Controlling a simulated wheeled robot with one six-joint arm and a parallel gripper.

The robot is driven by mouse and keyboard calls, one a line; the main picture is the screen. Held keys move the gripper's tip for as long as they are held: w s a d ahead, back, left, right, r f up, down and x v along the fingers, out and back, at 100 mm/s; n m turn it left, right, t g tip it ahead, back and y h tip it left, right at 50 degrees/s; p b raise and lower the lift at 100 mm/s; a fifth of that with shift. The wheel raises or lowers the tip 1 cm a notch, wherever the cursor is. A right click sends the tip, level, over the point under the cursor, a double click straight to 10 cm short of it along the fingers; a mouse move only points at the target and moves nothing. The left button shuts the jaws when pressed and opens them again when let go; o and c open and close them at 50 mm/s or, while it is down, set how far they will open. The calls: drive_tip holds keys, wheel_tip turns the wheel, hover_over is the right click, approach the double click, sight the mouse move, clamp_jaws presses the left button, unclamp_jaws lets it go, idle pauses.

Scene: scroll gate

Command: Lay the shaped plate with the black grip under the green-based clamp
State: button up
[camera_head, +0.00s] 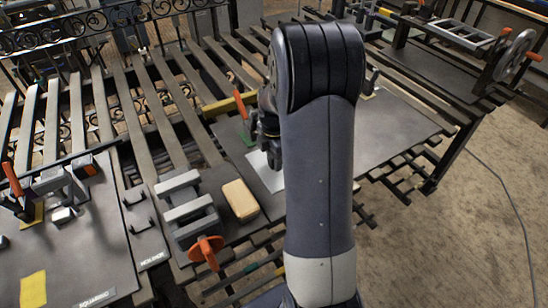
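A pale flat plate (262,170) lies on the dark table just in front of the clamp, partly behind my arm. Its full outline and any black grip on it cannot be made out. My gripper (272,150) shows as a dark part hanging beside my arm, over the plate area. My arm covers much of it, so its fingers and any hold are unclear.
A tan block (240,199) and a grey vise with an orange knob (205,250) sit at the front. A yellow bar (228,104) lies behind the green clamp. Another orange-handled clamp (13,180) stands far left. The dark tabletop (400,130) right of my arm is mostly clear.

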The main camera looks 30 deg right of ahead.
drive_tip(key=o, duration=0.3)
wheel_tip(320, 180, up, 12)
drive_tip(key=shift+r, duration=0.15)
idle(0.4)
drive_tip(key=shift+c, duration=0.4)
idle(0.7)
